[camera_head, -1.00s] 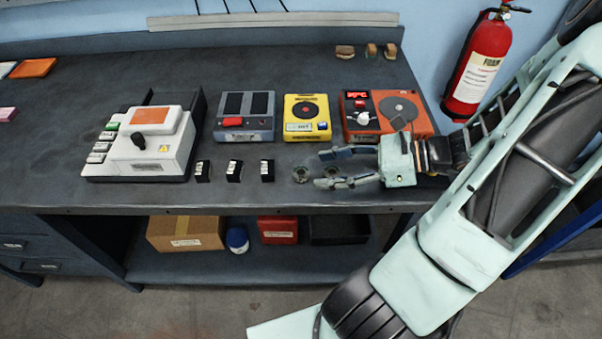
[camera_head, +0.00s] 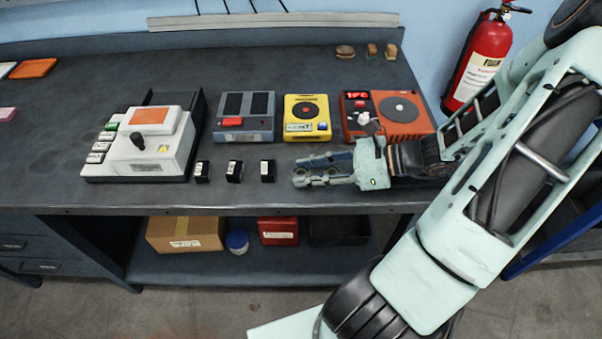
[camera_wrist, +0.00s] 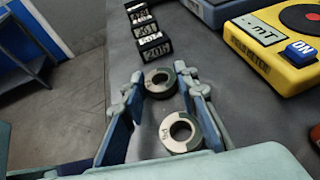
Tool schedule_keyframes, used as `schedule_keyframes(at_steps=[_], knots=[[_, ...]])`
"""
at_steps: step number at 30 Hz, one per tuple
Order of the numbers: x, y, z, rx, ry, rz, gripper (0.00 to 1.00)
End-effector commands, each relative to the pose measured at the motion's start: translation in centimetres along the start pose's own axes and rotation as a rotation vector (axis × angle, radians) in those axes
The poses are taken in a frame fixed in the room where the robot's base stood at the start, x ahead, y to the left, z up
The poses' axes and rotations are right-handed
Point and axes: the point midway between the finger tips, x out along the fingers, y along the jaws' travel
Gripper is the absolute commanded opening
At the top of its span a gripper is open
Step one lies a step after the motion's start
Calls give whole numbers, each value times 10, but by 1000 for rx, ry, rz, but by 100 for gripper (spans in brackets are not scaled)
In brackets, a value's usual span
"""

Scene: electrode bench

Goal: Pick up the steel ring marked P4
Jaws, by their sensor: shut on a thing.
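Two steel rings lie between my fingers in the wrist view. The far ring (camera_wrist: 152,91) is between the fingertips of my gripper (camera_wrist: 161,82), which is shut on it. The near ring (camera_wrist: 181,147) lies closer to the palm, beside the right finger and clear of the left one. It bears small writing that looks like P4, but I cannot read it surely. No mark is readable on the far ring. In the head view my gripper (camera_head: 299,174) is low at the bench top, and its fingers largely hide the rings.
Small black labelled blocks (camera_head: 268,171) stand left of my gripper. Behind it are a yellow meter (camera_head: 307,131) and an orange device (camera_head: 402,131). A grey device (camera_head: 245,131) and a white machine (camera_head: 150,150) stand farther left. The bench front edge (camera_head: 250,210) is close.

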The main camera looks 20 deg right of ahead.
Motion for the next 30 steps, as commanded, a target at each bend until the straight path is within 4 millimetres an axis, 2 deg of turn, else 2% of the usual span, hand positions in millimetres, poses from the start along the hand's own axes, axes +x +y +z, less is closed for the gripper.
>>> schedule_keyframes(at_steps=[3, 11, 16, 21, 30], knots=[[0, 0, 0, 0, 0, 0, 1], [-1, 0, 2, -1, 0, 0, 1], [-4, 0, 10, -2, 0, 0, 1], [-13, 0, 32, -5, 2, 0, 1], [-52, 43, 76, -3, 3, -4, 1]])
